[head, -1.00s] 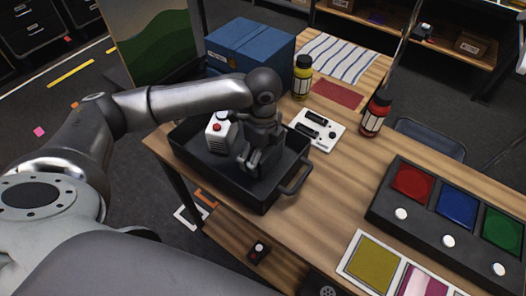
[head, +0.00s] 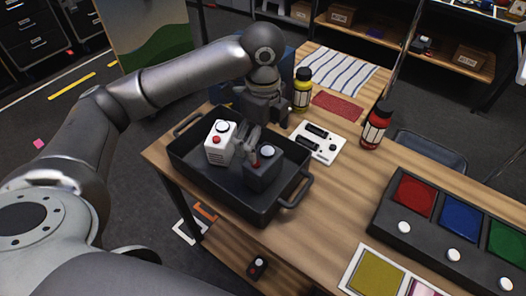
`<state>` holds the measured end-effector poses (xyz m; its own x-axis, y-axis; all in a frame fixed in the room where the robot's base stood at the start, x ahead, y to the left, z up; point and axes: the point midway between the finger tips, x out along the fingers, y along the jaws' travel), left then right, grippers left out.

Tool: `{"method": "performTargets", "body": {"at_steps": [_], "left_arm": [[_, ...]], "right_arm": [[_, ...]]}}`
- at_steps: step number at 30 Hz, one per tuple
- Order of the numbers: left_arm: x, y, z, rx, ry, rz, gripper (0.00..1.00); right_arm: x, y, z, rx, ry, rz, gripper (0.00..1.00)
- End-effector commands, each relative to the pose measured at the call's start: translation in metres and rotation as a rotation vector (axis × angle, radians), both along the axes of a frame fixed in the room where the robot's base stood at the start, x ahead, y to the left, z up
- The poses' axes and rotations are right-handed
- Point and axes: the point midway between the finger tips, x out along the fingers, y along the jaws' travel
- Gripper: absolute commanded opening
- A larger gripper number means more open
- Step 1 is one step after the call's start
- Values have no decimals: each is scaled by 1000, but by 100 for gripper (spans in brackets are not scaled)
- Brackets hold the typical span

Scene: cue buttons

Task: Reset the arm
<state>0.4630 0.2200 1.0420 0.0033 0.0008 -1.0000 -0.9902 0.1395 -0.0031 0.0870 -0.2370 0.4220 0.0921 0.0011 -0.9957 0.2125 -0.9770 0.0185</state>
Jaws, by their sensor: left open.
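My left arm comes in from the left, and its gripper (head: 250,150) is over the black tray (head: 221,190) on the wooden table. The gripper is open, with its fingers pointing down between two small boxes. A white box (head: 218,153) with a red button and a dark top button stands in the tray to the left. A dark box (head: 263,175) with a white button stands in the tray to the right, close to the fingers. I cannot tell whether the fingers touch either box. My right gripper is not in view.
A panel (head: 420,235) with red, blue and green squares and white buttons lies on the right. Red (head: 377,126) and yellow (head: 302,92) bottles and a white device (head: 319,142) stand behind the tray. A blue box (head: 288,62) is partly hidden by my arm.

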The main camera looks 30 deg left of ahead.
Motion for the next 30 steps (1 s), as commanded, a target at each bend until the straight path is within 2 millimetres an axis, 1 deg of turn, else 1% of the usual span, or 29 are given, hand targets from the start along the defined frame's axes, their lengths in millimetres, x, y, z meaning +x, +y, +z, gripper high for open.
{"method": "performTargets", "body": {"at_steps": [3,6,21,23,26,30], "left_arm": [[0,0,11,0,-2,1,100],[0,0,14,0,0,0,100],[0,0,15,0,0,0,100],[0,0,19,0,0,0,100],[0,0,33,0,0,0,100],[0,0,60,0,0,0,100]], "right_arm": [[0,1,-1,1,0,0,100],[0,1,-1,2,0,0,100],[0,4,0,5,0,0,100],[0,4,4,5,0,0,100],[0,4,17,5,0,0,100],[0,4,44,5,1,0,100]]}}
